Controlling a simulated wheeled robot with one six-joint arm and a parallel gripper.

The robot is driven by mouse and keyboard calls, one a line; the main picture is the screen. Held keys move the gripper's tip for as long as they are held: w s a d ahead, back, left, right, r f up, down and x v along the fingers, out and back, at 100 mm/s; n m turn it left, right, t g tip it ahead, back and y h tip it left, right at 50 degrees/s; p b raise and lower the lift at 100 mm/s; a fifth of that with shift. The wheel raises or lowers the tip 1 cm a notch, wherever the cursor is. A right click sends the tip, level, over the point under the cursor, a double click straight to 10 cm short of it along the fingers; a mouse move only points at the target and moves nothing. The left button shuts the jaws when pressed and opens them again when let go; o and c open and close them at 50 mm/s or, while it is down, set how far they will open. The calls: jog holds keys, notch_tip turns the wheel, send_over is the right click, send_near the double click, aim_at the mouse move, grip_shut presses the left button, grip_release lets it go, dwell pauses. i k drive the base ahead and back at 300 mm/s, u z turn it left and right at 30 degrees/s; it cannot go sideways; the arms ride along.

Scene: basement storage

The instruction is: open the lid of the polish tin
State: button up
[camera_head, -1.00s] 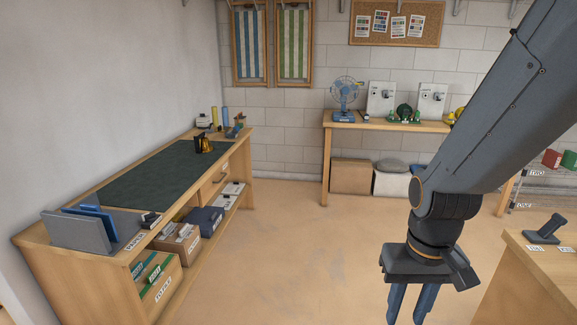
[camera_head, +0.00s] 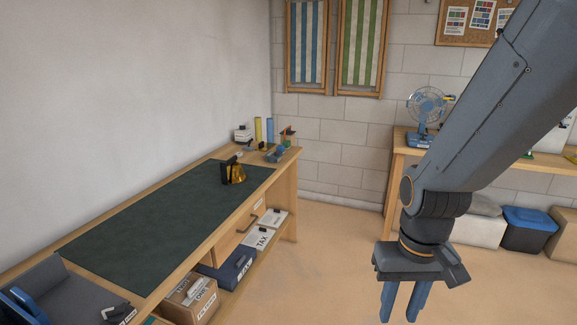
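I cannot make out a polish tin with certainty in the head view. My gripper (camera_head: 402,303) hangs at the lower right with its two blue fingers pointing down. There is a gap between the fingers and nothing shows in it. It is over open floor in the picture, to the right of the workbench (camera_head: 192,262). A black and gold object (camera_head: 236,174) stands on the dark green mat (camera_head: 150,218) on that bench; what it is is too small to tell.
Small items and a yellow roll (camera_head: 258,129) stand at the bench's far end. Boxes fill its lower shelf. A second table (camera_head: 408,152) with a blue fan (camera_head: 426,104) stands by the back wall. Tan floor (camera_head: 325,260) between them is clear.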

aim_at(276, 155)
jog(key=u, duration=0.2)
jog(key=i, duration=1)
jog(key=u, duration=0.15)
